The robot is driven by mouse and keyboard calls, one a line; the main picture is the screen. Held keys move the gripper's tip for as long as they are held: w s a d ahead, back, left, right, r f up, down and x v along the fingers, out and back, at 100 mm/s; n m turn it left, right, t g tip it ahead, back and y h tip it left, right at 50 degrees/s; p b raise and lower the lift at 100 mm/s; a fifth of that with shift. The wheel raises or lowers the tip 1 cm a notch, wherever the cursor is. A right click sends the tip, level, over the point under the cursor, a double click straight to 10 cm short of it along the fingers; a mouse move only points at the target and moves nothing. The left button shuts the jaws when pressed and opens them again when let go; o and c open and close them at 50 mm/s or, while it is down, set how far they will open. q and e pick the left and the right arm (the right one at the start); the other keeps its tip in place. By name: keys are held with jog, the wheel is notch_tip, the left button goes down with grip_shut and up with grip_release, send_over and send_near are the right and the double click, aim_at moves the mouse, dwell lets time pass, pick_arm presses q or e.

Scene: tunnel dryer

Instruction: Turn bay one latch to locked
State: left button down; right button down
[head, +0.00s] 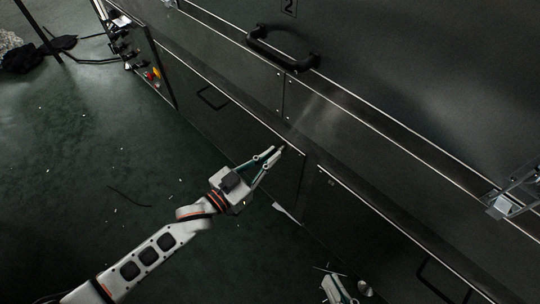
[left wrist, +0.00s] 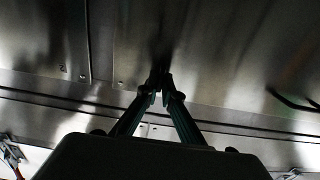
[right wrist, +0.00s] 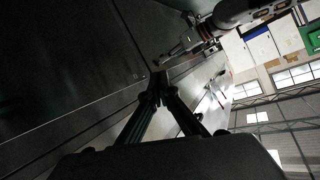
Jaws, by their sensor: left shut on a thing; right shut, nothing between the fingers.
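My left gripper (head: 279,150) is at the dark panel front in the middle of the head view. Its fingers are closed, and in the left wrist view its tips (left wrist: 160,80) meet in front of a metal panel. What they hold is too small and dark to make out. My right gripper is shut and empty, with its tips (right wrist: 156,88) close to a dark panel in the right wrist view. A metal latch-like fitting (head: 503,206) sits at the right edge of the head view, apart from both grippers. I cannot tell which bay it serves.
A panel marked 2 has a black handle (head: 284,48) at the top. Lower panels carry thin handles (head: 212,97). A rack with small coloured controls (head: 152,75) stands at the upper left. The green floor (head: 90,160) is mostly clear.

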pick_arm(q)
jog(key=shift+r+m, duration=0.1)
jog(key=shift+m, duration=0.2)
pick_arm(e)
jog(key=shift+r, duration=0.1)
pick_arm(q)
jog(key=shift+s+d+f+m, duration=0.1)
jog(key=shift+f+m, duration=0.05)
jog(key=shift+m, duration=2.75)
jog(key=shift+s+a+f+m, duration=0.1)
jog(key=shift+m, duration=2.8)
jog(key=shift+d+f+m, duration=0.1)
jog(key=shift+f+m, duration=0.05)
jog(key=shift+m, duration=2.75)
pick_arm(e)
jog(key=shift+d, duration=0.15)
pick_arm(q)
jog(key=c, duration=2.2)
grip_release()
jog(key=shift+r, duration=0.1)
pick_arm(e)
jog(key=shift+d, duration=0.15)
